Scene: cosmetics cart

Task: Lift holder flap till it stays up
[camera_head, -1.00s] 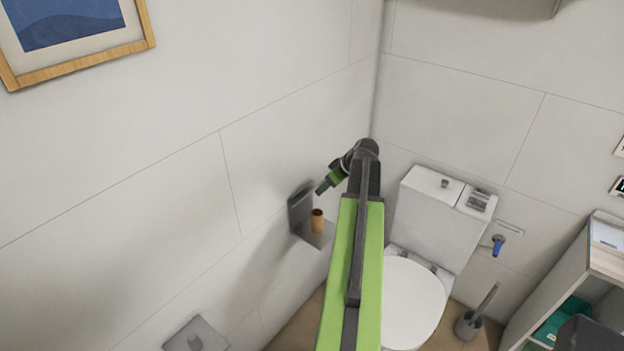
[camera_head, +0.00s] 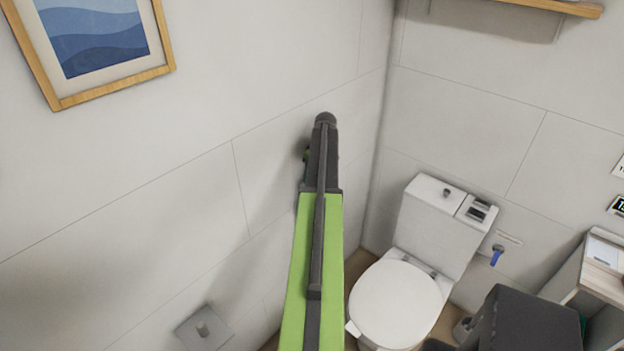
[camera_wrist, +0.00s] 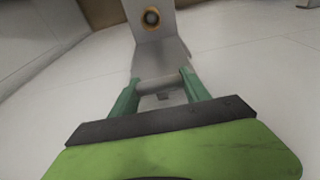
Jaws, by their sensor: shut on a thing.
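The holder (camera_wrist: 175,24) is a grey metal plate with a brown cardboard tube (camera_wrist: 151,17) seen end-on, at the top of the wrist view. Its grey flap (camera_wrist: 162,54) bends from the plate toward me. My gripper (camera_wrist: 159,82) has its two green fingers on either side of the flap's near edge and is shut on it. In the head view my arm hides the holder, flap and tube. Only a bit of green shows beside the arm there, so the flap's angle to the wall cannot be told from that view.
A toilet (camera_head: 398,303) with its cistern (camera_head: 432,226) stands right of my arm. A grey square wall plate (camera_head: 204,331) is low on the left wall, and a framed picture (camera_head: 105,41) hangs above. A dark box (camera_head: 530,325) and a cabinet (camera_head: 602,262) are at the lower right.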

